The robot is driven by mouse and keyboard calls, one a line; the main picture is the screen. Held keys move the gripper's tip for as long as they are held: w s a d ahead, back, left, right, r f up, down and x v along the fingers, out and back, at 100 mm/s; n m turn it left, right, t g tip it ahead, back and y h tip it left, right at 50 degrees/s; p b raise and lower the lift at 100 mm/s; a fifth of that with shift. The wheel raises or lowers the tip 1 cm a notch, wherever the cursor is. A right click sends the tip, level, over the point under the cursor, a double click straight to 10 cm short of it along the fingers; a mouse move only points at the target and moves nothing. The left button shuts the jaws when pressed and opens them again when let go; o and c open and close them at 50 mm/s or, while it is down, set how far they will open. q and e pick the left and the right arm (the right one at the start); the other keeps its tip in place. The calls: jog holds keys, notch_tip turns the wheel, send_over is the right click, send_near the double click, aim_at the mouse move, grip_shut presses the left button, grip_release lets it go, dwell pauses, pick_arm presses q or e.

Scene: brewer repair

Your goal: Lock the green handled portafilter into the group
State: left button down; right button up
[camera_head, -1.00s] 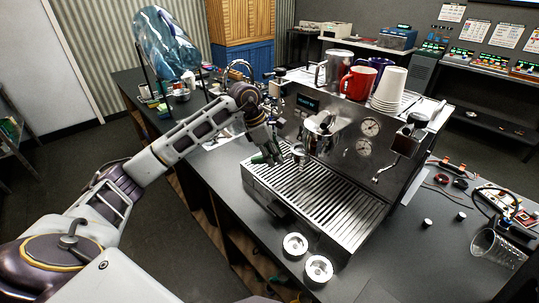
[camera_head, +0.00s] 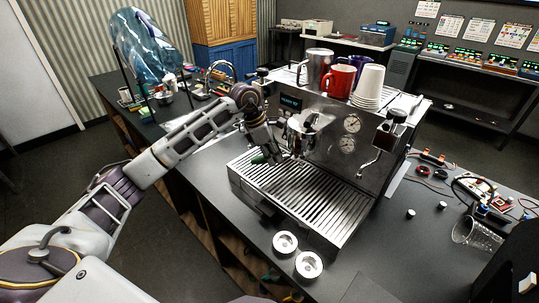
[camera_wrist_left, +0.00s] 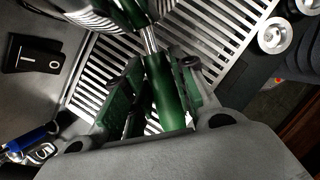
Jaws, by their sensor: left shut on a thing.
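The green handled portafilter's handle (camera_wrist_left: 165,95) lies between the fingers of my left gripper (camera_wrist_left: 155,100) in the left wrist view. Its metal neck (camera_wrist_left: 149,40) runs up from the handle, away from the gripper. In the head view my left gripper (camera_head: 264,153) is at the front left of the espresso machine (camera_head: 330,135), above its drip tray (camera_head: 300,195), and a bit of the green handle (camera_head: 258,158) shows beside it. The gripper is shut on the handle. The portafilter's head is hard to make out near the group, so I cannot tell whether it is seated. My right gripper is out of view.
Two round metal pieces (camera_head: 285,243) (camera_head: 308,264) stand on the counter before the drip tray. A red cup (camera_head: 340,81) and stacked white cups (camera_head: 369,87) are on the machine. A glass (camera_head: 476,235) lies at the right. A dark shape fills the lower right corner.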

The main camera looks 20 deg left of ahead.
pick_arm(q)
jog(key=shift+w+d+r, duration=0.1)
jog(key=shift+w+d, duration=0.1)
jog(key=shift+d, duration=0.1)
jog(key=shift+r, duration=0.15)
dwell(1.0)
jog(key=shift+b, duration=0.45)
dwell(1.8)
jog(key=shift+r, duration=0.85)
dwell(3.5)
